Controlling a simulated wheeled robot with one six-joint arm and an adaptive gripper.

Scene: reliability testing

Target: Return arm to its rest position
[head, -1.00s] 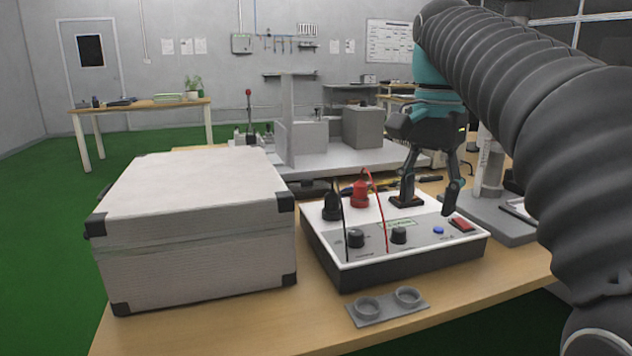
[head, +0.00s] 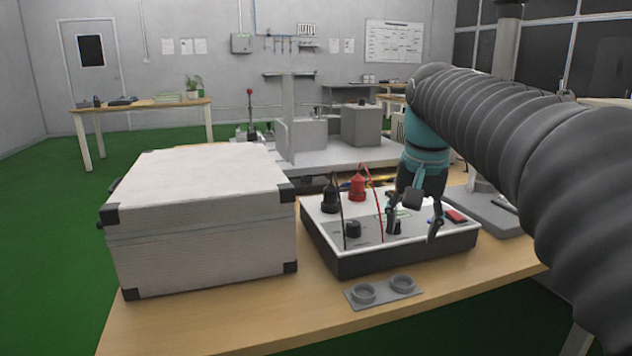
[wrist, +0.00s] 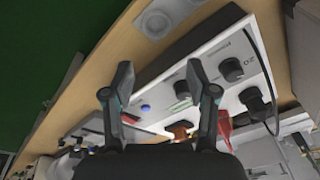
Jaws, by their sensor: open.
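My gripper (head: 415,228) is open and empty. It points down over the right half of the tester box (head: 345,262), which has a white top with black knobs, a blue button and a red switch. A black plug (head: 330,198) and a red plug (head: 357,187) with leads stand at the box's back left. In the wrist view my gripper (wrist: 160,95) has its fingers spread above the panel, with the blue button (wrist: 146,108) between them. Whether a fingertip touches the panel is unclear.
A large white case (head: 200,235) with black corners stands left of the box. A grey two-ring holder (head: 383,292) lies in front on the wooden table (head: 240,325). A grey stand base (head: 492,213) is at the right. Behind is a grey fixture platform (head: 350,158).

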